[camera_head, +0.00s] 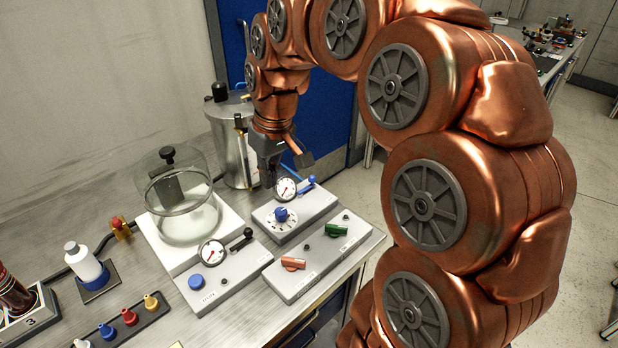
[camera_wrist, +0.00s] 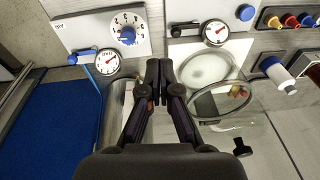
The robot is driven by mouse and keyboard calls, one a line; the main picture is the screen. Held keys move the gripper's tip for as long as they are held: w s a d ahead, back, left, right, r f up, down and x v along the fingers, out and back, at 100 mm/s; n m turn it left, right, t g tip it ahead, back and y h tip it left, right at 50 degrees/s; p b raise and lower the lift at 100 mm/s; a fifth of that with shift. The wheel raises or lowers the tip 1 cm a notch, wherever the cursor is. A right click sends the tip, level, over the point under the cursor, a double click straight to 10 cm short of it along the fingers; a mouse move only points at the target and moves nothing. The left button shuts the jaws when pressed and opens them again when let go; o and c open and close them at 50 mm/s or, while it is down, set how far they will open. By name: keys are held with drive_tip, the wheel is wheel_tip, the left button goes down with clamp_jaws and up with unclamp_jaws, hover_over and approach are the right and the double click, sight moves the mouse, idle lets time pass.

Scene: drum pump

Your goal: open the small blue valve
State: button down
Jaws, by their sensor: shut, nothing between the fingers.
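The small blue valve (camera_head: 306,184) has a blue lever handle and sits at the back edge of a grey box, beside a round white gauge (camera_head: 286,189). In the wrist view the valve (camera_wrist: 74,58) is at the left, beside the gauge (camera_wrist: 108,62). My gripper (camera_head: 269,181) points down behind that box, to the left of the valve and apart from it. In the wrist view its dark fingers (camera_wrist: 158,66) are together at the tips with nothing between them, well to the right of the blue lever.
A blue dial knob (camera_head: 281,214) is on the same box. A second box carries a gauge (camera_head: 211,252) and a black lever (camera_head: 242,238). A glass jar (camera_head: 189,214) and metal canister (camera_head: 232,142) stand close.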

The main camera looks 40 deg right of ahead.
drive_tip(key=w+d+f+t+b, duration=0.1)
drive_tip(key=w+d+f+b, duration=0.15)
drive_tip(key=w+d, duration=0.55)
drive_tip(key=m+t+b, duration=0.1)
drive_tip(key=b, duration=0.2)
hover_over(307, 186)
drive_tip(key=w+d, duration=0.1)
drive_tip(key=w, duration=0.1)
drive_tip(key=f, duration=0.2)
drive_tip(key=shift+s+d+r+h, duration=0.15)
drive_tip(key=shift+d+r+h, duration=0.1)
drive_tip(key=shift+d+h, duration=0.2)
drive_tip(key=shift+f, duration=0.1)
drive_tip(key=x, duration=0.3)
drive_tip(key=p+x, duration=0.1)
drive_tip(key=x, duration=0.2)
drive_tip(key=p+x, duration=0.1)
drive_tip(key=x, duration=0.3)
drive_tip(key=shift+s, duration=0.35)
drive_tip(key=shift+s+f+t, duration=0.1)
drive_tip(key=shift+s+t, duration=0.2)
drive_tip(key=shift+s, duration=0.1)
drive_tip(key=shift+s+a+f+p, duration=0.1)
drive_tip(key=shift+s+f+p, duration=0.3)
drive_tip(key=shift+s, duration=0.5)
drive_tip(key=shift+f, duration=0.1)
drive_tip(key=shift+m+b, duration=0.3)
